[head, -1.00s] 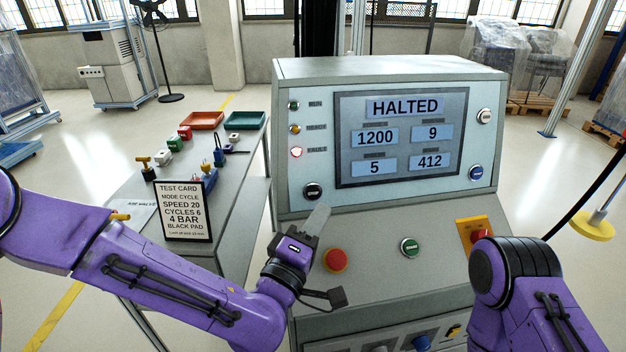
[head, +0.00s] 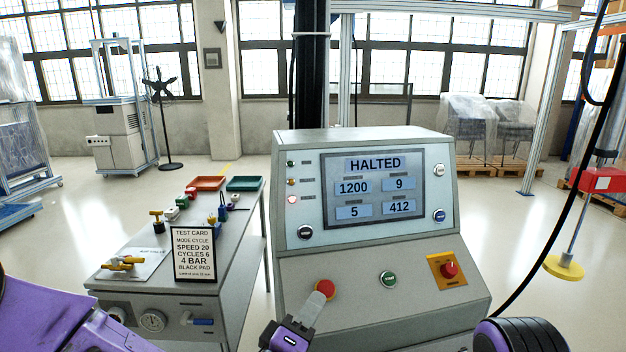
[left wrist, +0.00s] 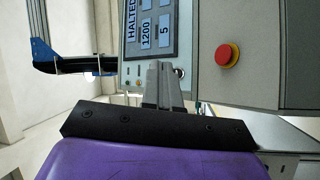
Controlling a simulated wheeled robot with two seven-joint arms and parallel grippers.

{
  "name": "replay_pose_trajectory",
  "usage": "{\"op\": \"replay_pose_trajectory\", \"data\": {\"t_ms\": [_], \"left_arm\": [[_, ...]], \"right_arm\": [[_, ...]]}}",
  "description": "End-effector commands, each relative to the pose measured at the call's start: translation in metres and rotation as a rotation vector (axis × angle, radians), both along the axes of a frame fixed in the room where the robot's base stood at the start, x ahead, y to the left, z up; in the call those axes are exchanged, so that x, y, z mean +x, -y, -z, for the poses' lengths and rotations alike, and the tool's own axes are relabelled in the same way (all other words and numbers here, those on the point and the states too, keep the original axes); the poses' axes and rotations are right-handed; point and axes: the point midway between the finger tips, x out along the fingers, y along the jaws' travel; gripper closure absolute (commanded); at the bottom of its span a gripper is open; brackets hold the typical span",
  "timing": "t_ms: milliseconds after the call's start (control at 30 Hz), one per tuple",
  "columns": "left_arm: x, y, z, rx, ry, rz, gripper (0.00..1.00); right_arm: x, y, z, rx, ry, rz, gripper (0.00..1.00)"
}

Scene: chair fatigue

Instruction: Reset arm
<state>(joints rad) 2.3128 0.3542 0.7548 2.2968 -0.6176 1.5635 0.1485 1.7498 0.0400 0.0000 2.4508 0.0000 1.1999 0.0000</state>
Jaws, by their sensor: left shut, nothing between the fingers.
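My left gripper (head: 309,313) is at the bottom centre of the head view, shut and empty. Its grey fingertips overlap the lower edge of the red mushroom button (head: 325,289) in the picture; I cannot tell if they touch. In the left wrist view the shut fingers (left wrist: 163,84) point towards the console screen (left wrist: 151,32), with the red button (left wrist: 228,55) to their right and clear of them.
A green button (head: 389,279) and a red knob on a yellow plate (head: 447,270) sit on the console's sloped panel. Left of the console stands a side table (head: 228,245) with a test card (head: 194,253), trays and small parts. Open floor lies behind.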

Motion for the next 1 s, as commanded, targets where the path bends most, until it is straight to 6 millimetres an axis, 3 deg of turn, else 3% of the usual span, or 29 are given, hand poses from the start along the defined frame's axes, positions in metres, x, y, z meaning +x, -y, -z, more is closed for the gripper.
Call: {"op": "replay_pose_trajectory", "data": {"t_ms": [167,367,567,633,767,833,900,1000], "left_arm": [[0.002,-0.016,0.033,0.094,-0.071,-0.037,1.0],[-0.003,-0.035,0.088,0.223,-0.191,-0.068,1.0],[-0.022,-0.07,0.168,0.396,-0.373,-0.103,1.0],[-0.036,-0.09,0.204,0.477,-0.46,-0.118,1.0],[-0.083,-0.143,0.282,0.666,-0.676,-0.146,1.0],[-0.121,-0.179,0.321,0.782,-0.809,-0.162,1.0],[-0.161,-0.217,0.352,0.892,-0.933,-0.177,1.0],[-0.213,-0.264,0.378,1.027,-1.078,-0.195,1.0]], "right_arm": [[0.001,0.0,0.0,0.0,0.002,-0.001,1.0],[0.001,0.0,0.0,0.0,0.001,0.0,1.0],[0.0,0.0,0.0,0.0,0.001,0.0,1.0],[0.001,0.0,0.0,0.0,0.001,0.0,1.0],[0.001,0.0,0.0,0.0,0.001,0.0,1.0],[0.001,0.0,0.0,0.0,0.001,0.0,1.0],[0.0,0.0,0.0,0.0,0.001,0.0,1.0],[0.0,0.0,0.0,0.0,0.001,0.0,1.0]]}}
